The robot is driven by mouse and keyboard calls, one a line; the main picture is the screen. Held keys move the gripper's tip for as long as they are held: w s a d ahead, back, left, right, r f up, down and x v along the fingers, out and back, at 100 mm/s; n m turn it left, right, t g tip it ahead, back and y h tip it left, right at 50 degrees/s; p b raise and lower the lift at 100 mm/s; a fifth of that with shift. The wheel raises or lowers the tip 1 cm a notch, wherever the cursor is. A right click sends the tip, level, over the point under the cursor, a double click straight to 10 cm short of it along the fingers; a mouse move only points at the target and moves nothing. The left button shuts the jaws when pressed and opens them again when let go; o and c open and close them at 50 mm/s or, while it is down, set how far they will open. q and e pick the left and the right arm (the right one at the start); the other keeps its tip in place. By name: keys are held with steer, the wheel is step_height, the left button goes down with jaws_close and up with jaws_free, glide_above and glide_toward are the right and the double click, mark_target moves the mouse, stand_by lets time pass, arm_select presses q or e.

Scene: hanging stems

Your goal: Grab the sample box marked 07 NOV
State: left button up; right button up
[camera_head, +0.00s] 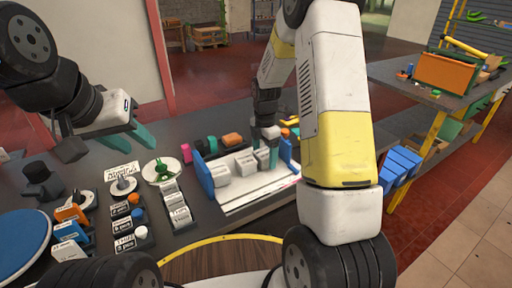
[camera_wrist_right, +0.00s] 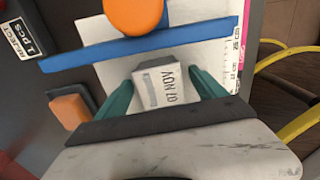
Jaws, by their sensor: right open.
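The white sample box marked 07 NOV (camera_wrist_right: 160,86) shows in the right wrist view, its label upside down. It sits between the two teal fingers of my right gripper (camera_wrist_right: 165,92), which is open, with a finger on each side. In the head view my right gripper (camera_head: 267,155) is low over a white tray with blue side walls (camera_head: 258,192). White boxes (camera_head: 220,172) stand in the tray left of it; their labels are not readable there. My left gripper (camera_head: 129,140) hangs over the left of the table, apart from the boxes; its opening is unclear.
Labelled blocks (camera_head: 123,226) and small parts stand in rows left of the tray. A blue disc (camera_head: 22,243) lies at the far left. An orange piece (camera_head: 232,139) is behind the tray. A shelf with an orange bin (camera_head: 446,72) stands at the right.

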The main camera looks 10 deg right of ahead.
steer(key=c, duration=1.5)
